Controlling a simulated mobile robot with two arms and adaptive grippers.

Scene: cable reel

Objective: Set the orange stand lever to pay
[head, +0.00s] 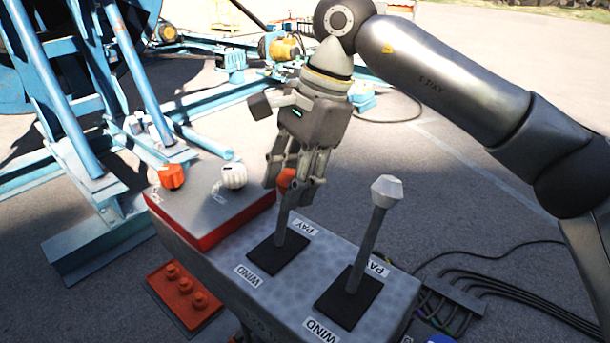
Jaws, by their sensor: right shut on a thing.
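The orange stand lever (285,205) stands on a grey control console (225,248), on a black plate with a PAY label at its far right and a WIND label at its near left. Its shaft stands nearly upright. My right gripper (290,180) comes down from above and is shut on the lever's orange knob, which shows between the fingers. A second lever with a white-grey knob (385,191) stands to the right on its own black plate, also marked PAY and WIND. My left gripper is not in view.
A red-edged box (215,230) with an orange knob (171,177) and a white knob (233,176) adjoins the lever on the left. A red button panel (184,296) sits lower left. Blue steel frames (70,110) stand behind. Cables (490,285) run at right.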

